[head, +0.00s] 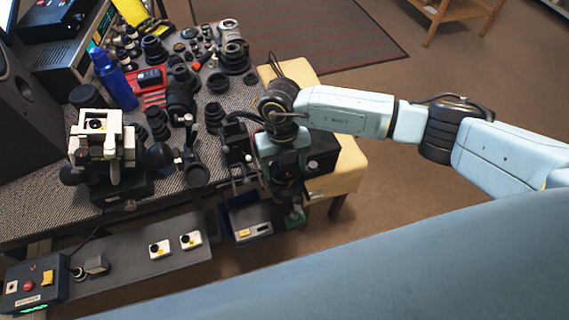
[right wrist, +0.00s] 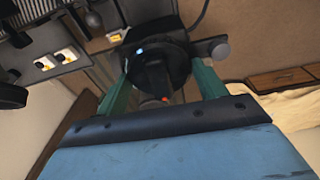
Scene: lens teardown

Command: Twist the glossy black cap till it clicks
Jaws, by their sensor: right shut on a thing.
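In the right wrist view, a round glossy black cap (right wrist: 157,72) sits between the two green fingers of my right gripper (right wrist: 160,85). The fingers are shut on it, one on each side. A small orange-red spot shows at its lower edge. In the head view my right gripper (head: 287,188) points down at the front right of the bench, beside a black box. The cap is mostly hidden there by my gripper and wrist, so I cannot tell how far it is turned. My left gripper does not show in either view.
The dark mottled bench (head: 60,225) is crowded with lenses and black rings, plus a blue bottle (head: 115,78) and a red tray (head: 153,97). A white-topped device (head: 97,124) stands at left. Open floor is further right.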

